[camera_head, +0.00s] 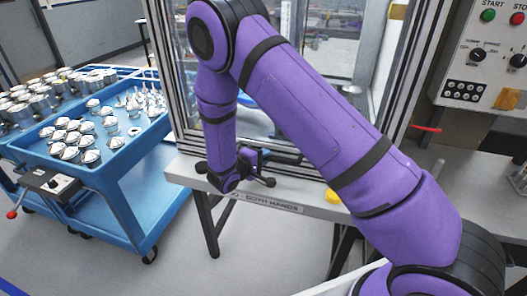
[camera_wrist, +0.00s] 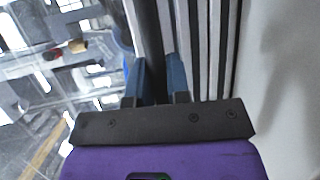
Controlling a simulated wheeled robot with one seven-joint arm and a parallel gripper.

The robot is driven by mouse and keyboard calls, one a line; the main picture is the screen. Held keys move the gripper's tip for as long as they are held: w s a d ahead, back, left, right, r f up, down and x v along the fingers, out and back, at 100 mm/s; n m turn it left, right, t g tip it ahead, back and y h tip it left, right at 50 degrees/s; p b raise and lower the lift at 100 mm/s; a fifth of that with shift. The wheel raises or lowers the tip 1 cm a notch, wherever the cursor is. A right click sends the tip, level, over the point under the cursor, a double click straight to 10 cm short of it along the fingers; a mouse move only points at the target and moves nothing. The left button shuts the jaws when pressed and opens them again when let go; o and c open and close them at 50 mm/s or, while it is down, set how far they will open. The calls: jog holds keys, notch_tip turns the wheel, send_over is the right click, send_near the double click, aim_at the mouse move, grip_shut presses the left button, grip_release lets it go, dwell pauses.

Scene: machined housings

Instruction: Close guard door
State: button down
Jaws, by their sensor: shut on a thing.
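The guard door (camera_head: 335,45) is a clear panel in a grey aluminium frame on the machine enclosure, largely hidden behind my purple arm in the head view. My gripper (camera_head: 263,163) is low at the front of the enclosure, just above the grey ledge. In the wrist view my gripper (camera_wrist: 155,72) has its two blue fingers on either side of a dark upright bar (camera_wrist: 149,35), the door's handle or edge, and is shut on it. Ribbed frame profiles (camera_wrist: 208,45) run beside it. I cannot tell how far open the door stands.
A blue cart (camera_head: 110,172) with several metal housings stands at the left. A control panel (camera_head: 490,55) with green and red buttons is at the upper right. The grey ledge (camera_head: 310,205) has a yellow part (camera_head: 333,197) on it. Floor is clear in front.

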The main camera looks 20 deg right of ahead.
jog(key=shift+s+f, duration=0.15)
jog(key=shift+f, duration=0.2)
jog(key=c, duration=1.1)
grip_release()
jog(key=shift+a+r, duration=0.1)
jog(key=v, duration=1)
jog(key=shift+a, duration=0.25)
jog(key=shift+s+r, duration=0.1)
jog(key=shift+r, duration=0.1)
